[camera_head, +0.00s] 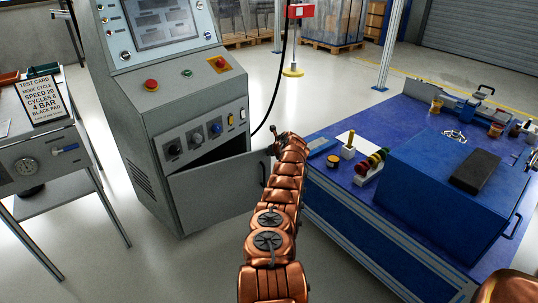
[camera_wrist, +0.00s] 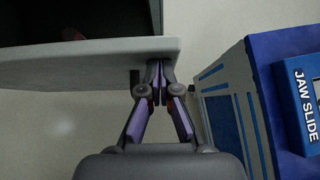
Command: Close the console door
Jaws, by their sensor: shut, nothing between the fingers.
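The grey console (camera_head: 165,100) stands left of centre with its lower door (camera_head: 212,190) ajar. A dark gap shows above the door, between it and the console body. My gripper (camera_head: 275,140) is beside the door's free right edge. In the wrist view, my gripper (camera_wrist: 156,72) is shut and empty. Its fingertips are at the door's near edge (camera_wrist: 80,67), close to its right end; I cannot tell whether they touch. A dark bar, perhaps the handle, shows just left of the fingers. The dark console interior (camera_wrist: 50,22) lies beyond the door.
A blue workbench (camera_head: 330,195) with a large blue box (camera_head: 440,185) stands close on the right of my arm. A jaw slide box (camera_wrist: 305,95) shows at the wrist view's right edge. A side table (camera_head: 45,150) with a test card (camera_head: 42,100) stands left. Floor behind is clear.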

